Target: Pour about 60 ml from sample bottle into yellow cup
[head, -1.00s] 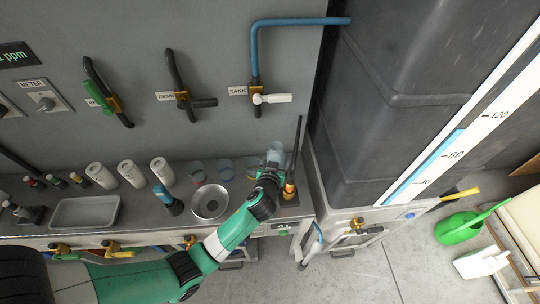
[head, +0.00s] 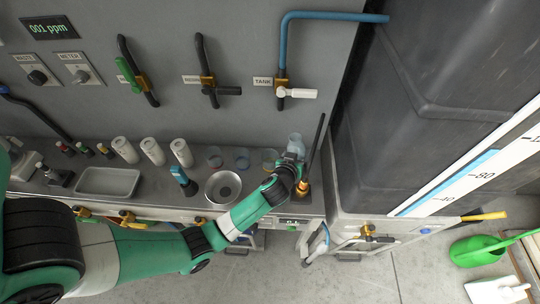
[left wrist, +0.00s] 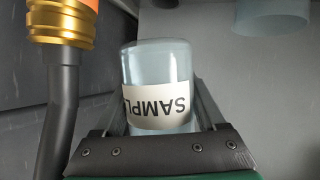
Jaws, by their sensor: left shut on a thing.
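My left gripper (head: 293,163) is shut on the sample bottle (head: 297,143), a pale bluish clear bottle, near the right end of the bench. In the left wrist view the bottle (left wrist: 158,62) sits between the fingers, its white "SAMPL..." label upside down in the picture. Several small clear cups stand at the back of the bench, left of the bottle. The nearest cup (head: 268,157) is partly hidden by the gripper and arm. No cup shows a clear yellow colour, so I cannot tell which is the yellow cup. My right gripper is not in view.
A black wand with a brass and orange fitting (head: 302,189) stands close right of the gripper; its brass part (left wrist: 57,27) shows beside the bottle. A round metal bowl (head: 223,188), blue-topped tool (head: 183,180) and white cylinders (head: 152,151) stand left. The dark tank (head: 430,80) rises on the right.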

